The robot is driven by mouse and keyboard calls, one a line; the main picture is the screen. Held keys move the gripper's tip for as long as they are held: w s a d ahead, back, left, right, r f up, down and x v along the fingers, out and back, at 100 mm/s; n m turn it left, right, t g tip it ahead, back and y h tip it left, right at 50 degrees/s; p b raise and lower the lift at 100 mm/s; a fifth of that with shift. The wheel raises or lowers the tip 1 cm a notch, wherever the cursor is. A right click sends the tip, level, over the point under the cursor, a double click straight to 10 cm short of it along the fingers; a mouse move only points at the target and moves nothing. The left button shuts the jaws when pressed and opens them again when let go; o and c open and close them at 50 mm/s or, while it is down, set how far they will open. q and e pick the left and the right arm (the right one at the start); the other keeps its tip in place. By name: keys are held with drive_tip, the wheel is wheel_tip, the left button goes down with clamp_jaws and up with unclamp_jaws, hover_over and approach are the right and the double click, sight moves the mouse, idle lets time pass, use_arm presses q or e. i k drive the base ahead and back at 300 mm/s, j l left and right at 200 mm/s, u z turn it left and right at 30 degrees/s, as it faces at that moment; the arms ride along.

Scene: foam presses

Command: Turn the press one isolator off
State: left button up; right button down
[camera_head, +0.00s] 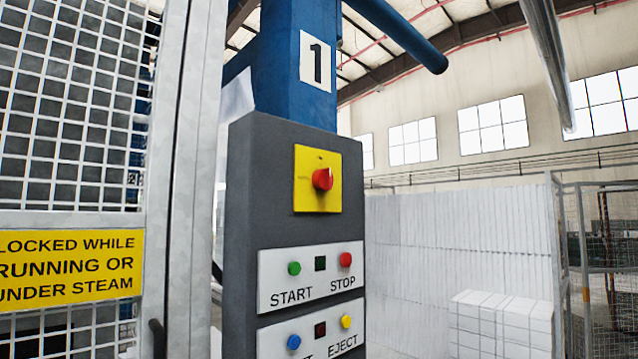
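The press one isolator (322,179) is a red rotary knob on a yellow square plate (311,200). It sits near the top of a dark grey control panel (260,190), under a white sign with a black number 1 (316,62) on the blue press column (280,60). The knob's exact pointer position is too small to tell. Neither of my grippers is in view, and nothing touches the knob.
Below the isolator are a green START button (294,268) and a red STOP button (345,259), with blue and yellow buttons lower down. A mesh guard (70,110) with a yellow warning sign (70,265) stands left. White foam blocks (500,322) are stacked behind right.

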sight(322, 178)
drive_tip(key=i+l+z, duration=0.1)
drive_tip(key=l, duration=0.3)
drive_tip(key=i+l+z, duration=0.1)
drive_tip(key=l, duration=0.35)
drive_tip(key=i+l+z, duration=0.1)
drive_tip(key=i+l, duration=0.15)
drive_tip(key=l, duration=0.15)
drive_tip(key=i+l+z, duration=0.1)
drive_tip(key=l, duration=0.25)
drive_tip(key=i, duration=0.1)
